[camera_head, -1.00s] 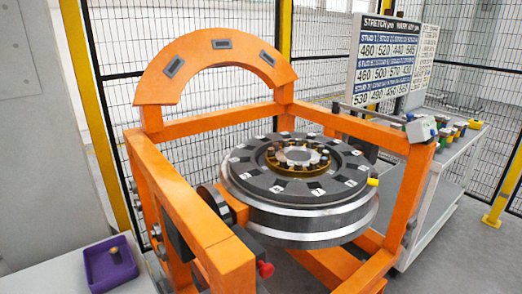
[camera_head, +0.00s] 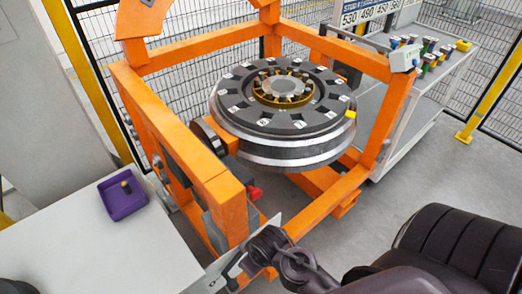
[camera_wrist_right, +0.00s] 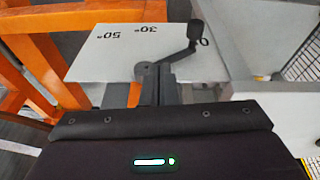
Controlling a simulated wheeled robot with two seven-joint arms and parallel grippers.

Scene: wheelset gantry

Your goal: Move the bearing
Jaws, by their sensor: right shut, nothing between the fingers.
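The bearing (camera_head: 283,88) appears as a brass-coloured ring with dark rollers around a grey hub, set in the middle of the large grey wheel (camera_head: 283,145). The wheel lies flat inside the orange gantry. My right arm comes in from the lower right, well below and in front of the wheel. My right gripper (camera_wrist_right: 160,88) is shut and empty in the wrist view, close to a dark crank (camera_wrist_right: 176,58); I cannot tell whether they touch.
A pale plate with angle marks (camera_wrist_right: 110,50) is behind the crank. The orange frame (camera_head: 188,150) surrounds the wheel. A purple tray (camera_head: 122,199) with a small part stands on the left table (camera_head: 80,235). A trolley (camera_head: 425,100) with coloured parts is at the right. Mesh fencing stands behind.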

